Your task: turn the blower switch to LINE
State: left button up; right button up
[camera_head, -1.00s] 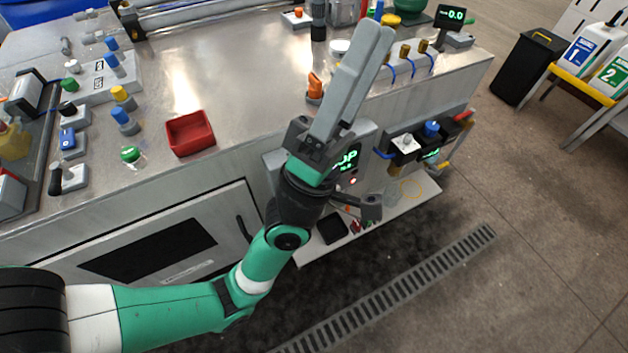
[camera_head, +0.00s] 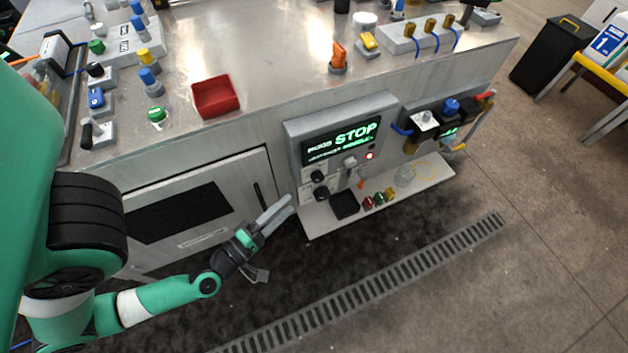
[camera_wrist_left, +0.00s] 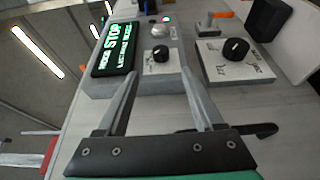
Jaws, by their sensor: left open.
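Two black rotary knobs are at the left of the front control panel (camera_head: 292,135). The upper knob (camera_head: 318,177) and the lower knob (camera_head: 321,193) also show in the left wrist view, as the panel knob (camera_wrist_left: 161,54) and the knob on a separate labelled plate (camera_wrist_left: 236,49). The labels are too small to read, so I cannot tell which is the blower switch. My left gripper (camera_head: 278,238) is open and empty, below and left of the knobs. In the left wrist view its fingers (camera_wrist_left: 161,72) point toward the panel knob, apparently short of it. My right gripper is not in view.
The display (camera_head: 343,138) shows STOP in green. A low shelf (camera_head: 420,182) holds a black tray (camera_head: 344,205) and small coloured parts. A cabinet door handle (camera_head: 259,197) is near my left gripper. The floor in front is clear.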

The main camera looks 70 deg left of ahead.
aim_at(314, 180)
pick_arm(q)
jog(key=shift+x, duration=5.55)
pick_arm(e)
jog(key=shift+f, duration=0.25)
pick_arm(q)
jog(key=shift+a, duration=0.15)
jog(key=shift+c, duration=0.3)
grip_shut()
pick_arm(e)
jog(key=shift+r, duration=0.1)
